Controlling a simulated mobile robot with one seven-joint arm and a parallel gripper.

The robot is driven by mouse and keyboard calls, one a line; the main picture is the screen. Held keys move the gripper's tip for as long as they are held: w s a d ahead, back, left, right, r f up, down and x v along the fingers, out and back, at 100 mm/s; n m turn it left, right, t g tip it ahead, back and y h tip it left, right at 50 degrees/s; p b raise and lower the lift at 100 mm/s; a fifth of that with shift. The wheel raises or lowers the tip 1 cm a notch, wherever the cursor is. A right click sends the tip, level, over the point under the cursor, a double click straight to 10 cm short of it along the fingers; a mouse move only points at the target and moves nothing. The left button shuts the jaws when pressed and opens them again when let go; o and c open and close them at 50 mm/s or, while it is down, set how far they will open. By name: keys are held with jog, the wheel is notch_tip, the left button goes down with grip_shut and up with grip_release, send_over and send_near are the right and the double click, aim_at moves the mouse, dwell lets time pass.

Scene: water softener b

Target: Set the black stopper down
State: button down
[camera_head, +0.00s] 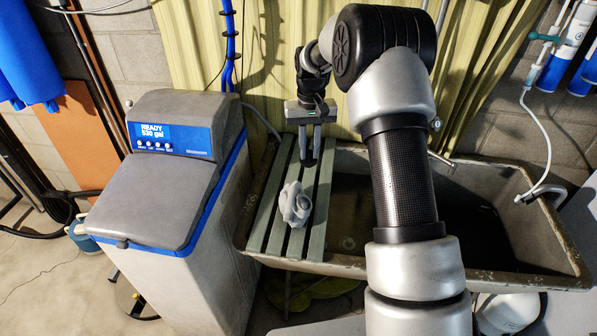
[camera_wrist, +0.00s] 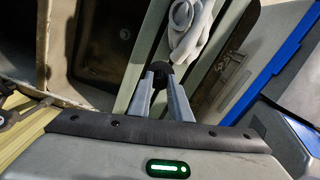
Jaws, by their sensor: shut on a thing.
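My gripper (camera_head: 310,155) points down over the far part of a green slatted rack laid across the left end of the sink. It is shut on the black stopper, a small dark piece between the fingertips (camera_wrist: 161,78). The stopper (camera_wrist: 161,67) shows in the wrist view just beyond the fingers. In the head view it is a small dark shape at the fingertips, partly hidden by them. I cannot tell whether it touches the slats (camera_head: 272,222).
A grey glove or crumpled cloth (camera_head: 295,204) lies on the slats, nearer the front; it also shows in the wrist view (camera_wrist: 190,28). The water softener (camera_head: 165,165) stands left of the sink (camera_head: 558,235). A yellow-green curtain (camera_head: 270,50) hangs behind. The slats' front end is bare.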

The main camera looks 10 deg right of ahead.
jog(key=w+b, duration=0.1)
jog(key=w, duration=0.9)
notch_tip(320, 180, down, 10)
jog(key=shift+s+a+f, duration=0.1)
jog(key=shift+a+f, duration=0.05)
jog(key=shift+f, duration=0.05)
jog(key=shift+f, duration=0.1)
jog(key=shift+f+b, duration=0.15)
jog(key=shift+b, duration=0.2)
jog(key=c, duration=1.6)
grip_release()
jog(key=shift+c, duration=0.2)
jog(key=shift+r, duration=0.2)
